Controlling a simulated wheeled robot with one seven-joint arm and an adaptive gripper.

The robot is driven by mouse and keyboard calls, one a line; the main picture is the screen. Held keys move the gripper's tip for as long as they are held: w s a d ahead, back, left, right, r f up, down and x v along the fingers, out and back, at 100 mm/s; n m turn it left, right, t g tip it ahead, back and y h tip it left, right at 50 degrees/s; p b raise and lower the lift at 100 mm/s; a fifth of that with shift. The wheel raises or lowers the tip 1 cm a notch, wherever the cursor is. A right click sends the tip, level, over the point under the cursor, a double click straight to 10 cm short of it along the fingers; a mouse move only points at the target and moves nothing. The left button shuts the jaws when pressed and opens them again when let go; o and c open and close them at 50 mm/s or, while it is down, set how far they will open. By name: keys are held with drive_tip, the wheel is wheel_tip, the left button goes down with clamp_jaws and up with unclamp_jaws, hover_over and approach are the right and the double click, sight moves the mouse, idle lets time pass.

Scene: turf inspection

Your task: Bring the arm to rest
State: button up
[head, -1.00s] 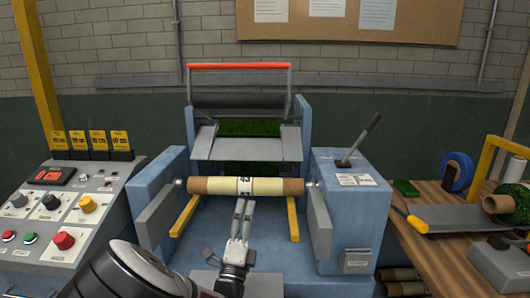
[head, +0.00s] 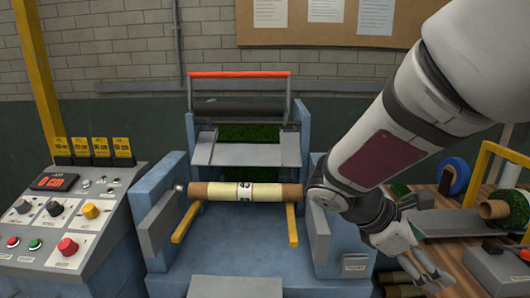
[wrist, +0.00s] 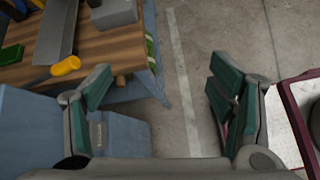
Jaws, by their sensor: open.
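My gripper (head: 432,274) hangs at the lower right of the head view, in front of the wooden workbench, with my arm reaching down to it from the upper right. In the wrist view my gripper (wrist: 160,100) has its two green-padded fingers spread wide apart, with nothing between them. Bare floor shows below the gap. A roll with a tan band and numbered label (head: 225,191) lies across the blue machine (head: 165,262), apart from my gripper. My arm hides the machine's right part and its lever.
The wooden workbench (wrist: 120,50) is beside my gripper, with a yellow-handled tool (wrist: 66,65) and a grey box (wrist: 113,13) on it. A control panel (head: 60,215) stands at left. Concrete floor (wrist: 235,25) is open beyond the bench.

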drive_tip(key=s+a+r+m+t+y+p, duration=0.1)
drive_tip(key=s+a+r+m+t+y, duration=0.1)
drive_tip(key=s+m, duration=0.5)
drive_tip(key=s+a+r+m+t+y+p, duration=0.1)
drive_tip(key=s+a+r+m+t+y, duration=0.1)
drive_tip(key=s+a+r+m+y, duration=0.2)
drive_tip(key=shift+s+a+m+y, duration=1.7)
drive_tip(key=shift+s+m+y, duration=0.4)
drive_tip(key=shift+s, duration=0.4)
drive_tip(key=shift+c, duration=0.2)
